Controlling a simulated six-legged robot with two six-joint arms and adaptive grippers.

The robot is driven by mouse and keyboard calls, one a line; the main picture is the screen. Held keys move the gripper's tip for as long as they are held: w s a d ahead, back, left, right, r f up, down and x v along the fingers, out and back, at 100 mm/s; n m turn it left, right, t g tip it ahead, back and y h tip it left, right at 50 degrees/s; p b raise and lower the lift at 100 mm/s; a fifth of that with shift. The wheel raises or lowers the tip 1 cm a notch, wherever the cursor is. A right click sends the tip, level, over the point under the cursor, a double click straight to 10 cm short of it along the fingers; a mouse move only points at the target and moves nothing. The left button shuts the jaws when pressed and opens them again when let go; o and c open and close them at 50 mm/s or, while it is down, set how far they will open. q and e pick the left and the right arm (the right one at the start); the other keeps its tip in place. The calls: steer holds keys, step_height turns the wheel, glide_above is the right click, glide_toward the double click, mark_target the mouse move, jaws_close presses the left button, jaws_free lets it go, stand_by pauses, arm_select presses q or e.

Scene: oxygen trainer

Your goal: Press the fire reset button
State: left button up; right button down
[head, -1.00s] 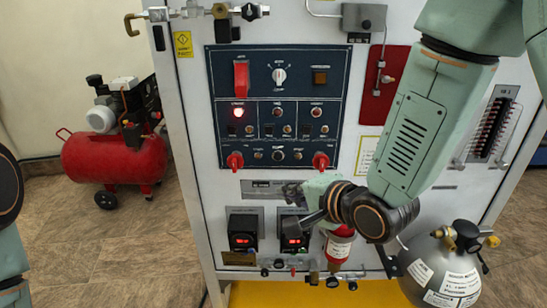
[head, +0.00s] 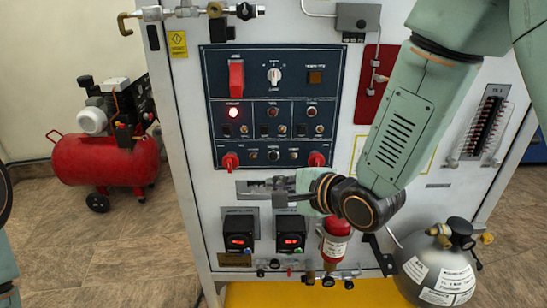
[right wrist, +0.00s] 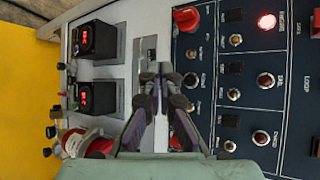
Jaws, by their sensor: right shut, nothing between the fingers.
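The dark blue control panel (head: 287,95) on the white cabinet carries lamps, small buttons and knobs in several cells. A red lamp (head: 233,112) is lit at its left; it also shows in the right wrist view (right wrist: 266,21). The labels are too small to tell which button is the fire reset. My right gripper (head: 268,186) is shut and empty, just below the panel's lower edge. My left gripper is out of view.
Two red knobs (head: 230,161) (head: 316,159) stand out from the panel's lower corners. Two black displays (head: 239,234) (head: 290,234) and a red extinguisher (head: 336,236) are below. A grey gas bottle (head: 437,270) stands at right, a red compressor (head: 108,160) at left.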

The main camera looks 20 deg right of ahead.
mark_target(273, 156)
steer(key=w, duration=0.2)
steer(key=w+d, duration=0.1)
steer(key=w, duration=0.1)
steer(key=w+d, duration=0.1)
steer(key=w, duration=0.1)
steer(key=shift+w+p, duration=0.3)
steer(key=shift+w, duration=0.1)
stand_by(0.5)
steer(key=shift+w, duration=0.1)
stand_by(0.6)
steer(key=shift+w+d+p, duration=0.1)
steer(key=shift+w+p, duration=0.25)
steer(key=shift+p, duration=0.15)
